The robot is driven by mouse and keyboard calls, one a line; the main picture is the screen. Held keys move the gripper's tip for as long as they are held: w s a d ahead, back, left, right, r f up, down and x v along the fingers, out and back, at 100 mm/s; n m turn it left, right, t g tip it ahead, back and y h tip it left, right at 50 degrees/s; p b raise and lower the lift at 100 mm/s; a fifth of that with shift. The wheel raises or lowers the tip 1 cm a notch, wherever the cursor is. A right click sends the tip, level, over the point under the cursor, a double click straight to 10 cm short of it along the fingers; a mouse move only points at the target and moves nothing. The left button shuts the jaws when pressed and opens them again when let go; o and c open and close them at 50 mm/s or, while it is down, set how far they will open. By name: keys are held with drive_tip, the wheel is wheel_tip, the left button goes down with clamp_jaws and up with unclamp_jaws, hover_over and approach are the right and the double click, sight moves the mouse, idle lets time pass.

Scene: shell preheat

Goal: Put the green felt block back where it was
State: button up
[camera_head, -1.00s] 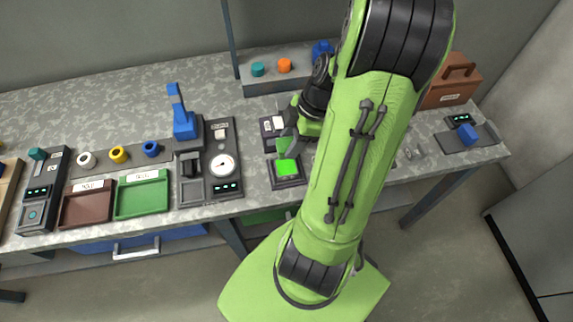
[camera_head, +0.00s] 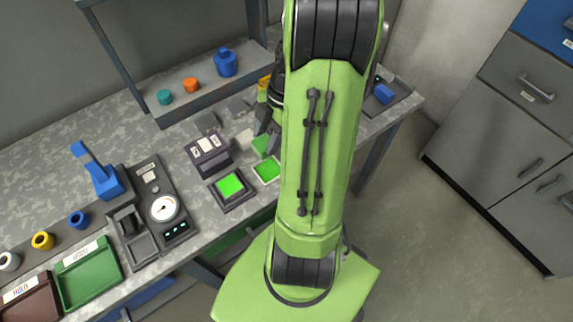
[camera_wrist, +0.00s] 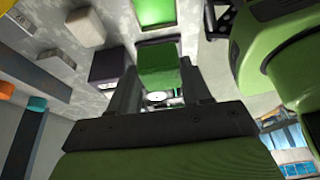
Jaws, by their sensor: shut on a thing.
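The green felt block (camera_head: 262,145) is held between the fingers of my gripper (camera_head: 268,136), partly hidden by the arm in the head view. In the wrist view the block (camera_wrist: 160,68) sits between the two dark fingers of my gripper (camera_wrist: 160,95), which is shut on it. A flat green pad with a pale rim (camera_head: 267,170) lies just in front of the block on the bench; a pale-rimmed green patch also shows beyond the block in the wrist view (camera_wrist: 158,15). I cannot tell the block's height above the bench.
A dark device with a bright green square (camera_head: 230,186) stands left of the pad, with a dark box with white labels (camera_head: 208,154) behind it. A gauge panel (camera_head: 164,208) and green tray (camera_head: 88,272) are further left. A shelf (camera_head: 165,112) runs behind.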

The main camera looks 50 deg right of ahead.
drive_tip(key=shift+s+d+f, duration=0.15)
drive_tip(key=shift+d+f, duration=0.05)
drive_tip(key=shift+f, duration=0.05)
wheel_tip(320, 180, down, 10)
drive_tip(key=b, duration=0.3)
drive_tip(key=shift+r, duration=0.1)
drive_tip(key=o, duration=0.9)
drive_tip(key=shift+o, duration=0.2)
drive_tip(key=shift+r, duration=0.1)
